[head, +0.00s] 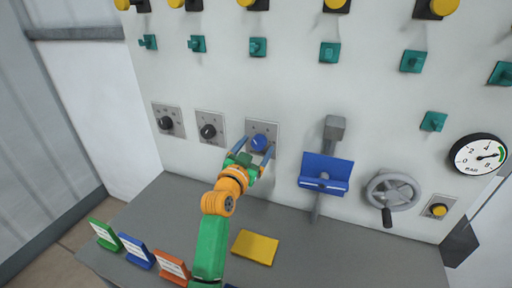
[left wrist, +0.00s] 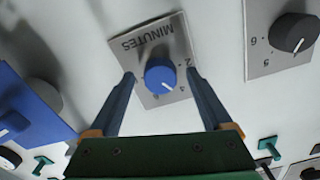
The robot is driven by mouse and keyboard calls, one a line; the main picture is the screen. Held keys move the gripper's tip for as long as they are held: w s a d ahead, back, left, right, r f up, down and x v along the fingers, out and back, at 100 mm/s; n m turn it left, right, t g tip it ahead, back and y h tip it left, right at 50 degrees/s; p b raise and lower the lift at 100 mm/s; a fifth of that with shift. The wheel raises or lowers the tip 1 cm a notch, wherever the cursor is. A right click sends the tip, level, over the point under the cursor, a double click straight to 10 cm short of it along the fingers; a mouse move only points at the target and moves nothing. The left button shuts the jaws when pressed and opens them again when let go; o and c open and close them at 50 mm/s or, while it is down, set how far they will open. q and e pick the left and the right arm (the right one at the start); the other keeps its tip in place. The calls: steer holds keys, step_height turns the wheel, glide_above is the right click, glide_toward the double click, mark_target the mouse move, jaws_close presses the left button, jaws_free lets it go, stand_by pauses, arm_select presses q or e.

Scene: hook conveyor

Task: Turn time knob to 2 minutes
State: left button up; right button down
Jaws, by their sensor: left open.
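The time knob (head: 259,142) is a blue dial on a grey plate on the white wall panel. In the left wrist view the blue knob (left wrist: 160,75) sits on its plate (left wrist: 173,35), where MINUTES appears upside down. Numbers including 2 and 4 show on the plate. A white mark on the knob points toward the lower side of that picture; its exact number is hard to read. My left gripper (head: 256,148) is open, its fingers (left wrist: 160,74) on either side of the knob with gaps visible. My right gripper is not in view.
Two black knobs (head: 208,131) (head: 165,123) are left of the blue one. A blue holder (head: 326,172) on a lever, a grey handwheel (head: 391,191) and a gauge (head: 478,155) are to the right. A yellow block (head: 255,247) and coloured signs (head: 137,250) are on the grey counter below.

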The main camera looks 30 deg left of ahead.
arm_select(q)
steer(key=shift+s+r, duration=0.1)
steer(key=shift+s, duration=0.1)
steer(key=c, duration=0.4)
steer(key=shift+d, duration=0.1)
jaws_close()
steer(key=shift+r, duration=0.1)
steer(key=shift+r+n+p, duration=0.1)
steer(key=shift+n+p, duration=0.5)
steer(key=shift+n, duration=0.1)
steer(key=n+p, duration=0.2)
steer(key=n, duration=0.1)
steer(key=n+p, duration=0.1)
steer(key=n, duration=0.2)
steer(key=shift+n+p, duration=0.95)
steer(key=shift+n, duration=1.45)
